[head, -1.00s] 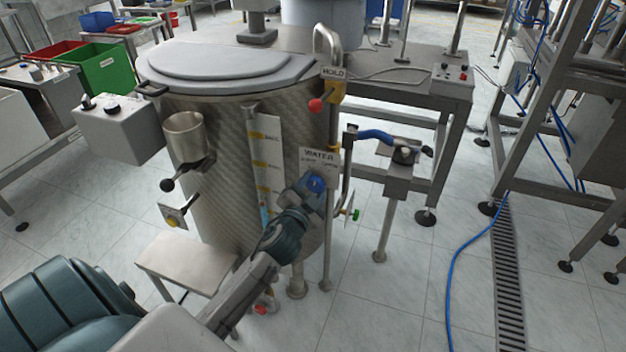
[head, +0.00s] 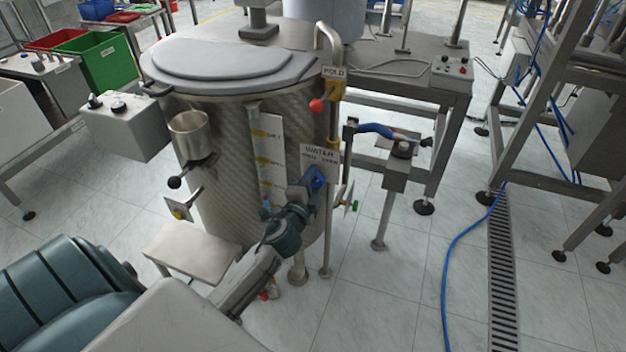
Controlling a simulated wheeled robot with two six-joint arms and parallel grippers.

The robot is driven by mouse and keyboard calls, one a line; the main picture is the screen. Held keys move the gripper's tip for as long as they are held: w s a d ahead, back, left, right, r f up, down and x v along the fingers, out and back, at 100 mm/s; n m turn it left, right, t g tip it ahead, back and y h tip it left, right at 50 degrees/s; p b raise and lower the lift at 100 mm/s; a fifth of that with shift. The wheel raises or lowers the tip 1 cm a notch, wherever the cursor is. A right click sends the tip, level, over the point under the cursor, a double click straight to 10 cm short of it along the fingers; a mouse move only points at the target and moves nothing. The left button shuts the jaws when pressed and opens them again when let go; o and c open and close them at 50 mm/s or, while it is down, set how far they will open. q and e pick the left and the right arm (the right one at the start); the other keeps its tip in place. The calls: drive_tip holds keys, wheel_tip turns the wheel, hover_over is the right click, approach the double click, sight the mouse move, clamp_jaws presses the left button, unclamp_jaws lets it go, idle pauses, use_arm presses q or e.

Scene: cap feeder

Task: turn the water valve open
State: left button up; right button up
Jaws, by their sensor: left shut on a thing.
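The water valve has a blue handle (head: 318,178) just below the white WATER sign (head: 319,156), on the front right of the steel tank (head: 221,215). My left gripper (head: 312,183) is at the blue handle and shut on it. My gripper and wrist hide part of the handle, so its exact angle is hard to tell. My right gripper does not show.
A small steel shelf (head: 192,250) stands left of my forearm.

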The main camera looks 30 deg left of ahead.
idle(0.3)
use_arm(q)
drive_tip(key=o, duration=1)
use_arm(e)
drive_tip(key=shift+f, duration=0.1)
use_arm(q)
drive_tip(key=shift+s+d, duration=0.1)
drive_tip(key=shift+s, duration=0.25)
drive_tip(key=b+v, duration=0.2)
drive_tip(key=v, duration=0.8)
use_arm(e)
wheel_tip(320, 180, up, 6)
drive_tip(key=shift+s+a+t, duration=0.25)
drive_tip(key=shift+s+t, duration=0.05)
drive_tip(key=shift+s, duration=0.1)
use_arm(q)
drive_tip(key=shift+s, duration=0.1)
